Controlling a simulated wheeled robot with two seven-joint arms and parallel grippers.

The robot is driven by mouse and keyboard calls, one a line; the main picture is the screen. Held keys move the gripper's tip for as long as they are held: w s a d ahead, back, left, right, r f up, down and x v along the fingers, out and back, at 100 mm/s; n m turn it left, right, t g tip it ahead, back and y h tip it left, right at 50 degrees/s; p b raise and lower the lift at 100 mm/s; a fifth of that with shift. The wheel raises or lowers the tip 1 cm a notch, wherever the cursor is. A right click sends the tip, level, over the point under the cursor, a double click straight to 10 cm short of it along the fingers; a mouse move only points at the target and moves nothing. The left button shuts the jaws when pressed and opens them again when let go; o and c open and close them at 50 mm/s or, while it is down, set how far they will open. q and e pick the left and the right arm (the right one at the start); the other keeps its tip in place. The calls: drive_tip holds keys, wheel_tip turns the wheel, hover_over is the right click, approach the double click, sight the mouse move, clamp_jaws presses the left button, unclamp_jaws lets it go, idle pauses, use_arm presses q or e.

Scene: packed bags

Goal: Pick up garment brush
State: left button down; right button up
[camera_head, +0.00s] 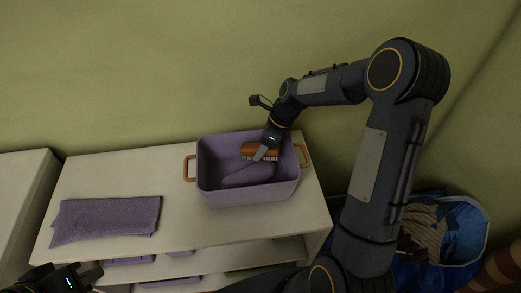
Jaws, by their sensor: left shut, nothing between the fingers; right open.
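The garment brush (252,150), with an orange-brown wooden back and pale bristles, lies inside the purple basket (245,196) against its back wall. My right gripper (262,153) reaches down into the basket with its fingers at the brush. It is open, and its fingers partly cover the brush; I cannot tell whether they touch it. My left gripper (92,274) is shut and empty at the lower left, in front of the white shelf unit.
A purple item (247,175) lies in the basket in front of the brush. A folded purple cloth (106,218) lies on the white shelf top (120,173) to the left. A blue bag (462,221) stands on the right. The shelf top between cloth and basket is clear.

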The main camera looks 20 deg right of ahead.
drive_tip(key=shift+f, duration=0.25)
idle(0.3)
drive_tip(key=shift+c, duration=0.5)
drive_tip(key=c, duration=0.6)
drive_tip(key=shift+r, duration=0.1)
drive_tip(key=shift+c, duration=0.2)
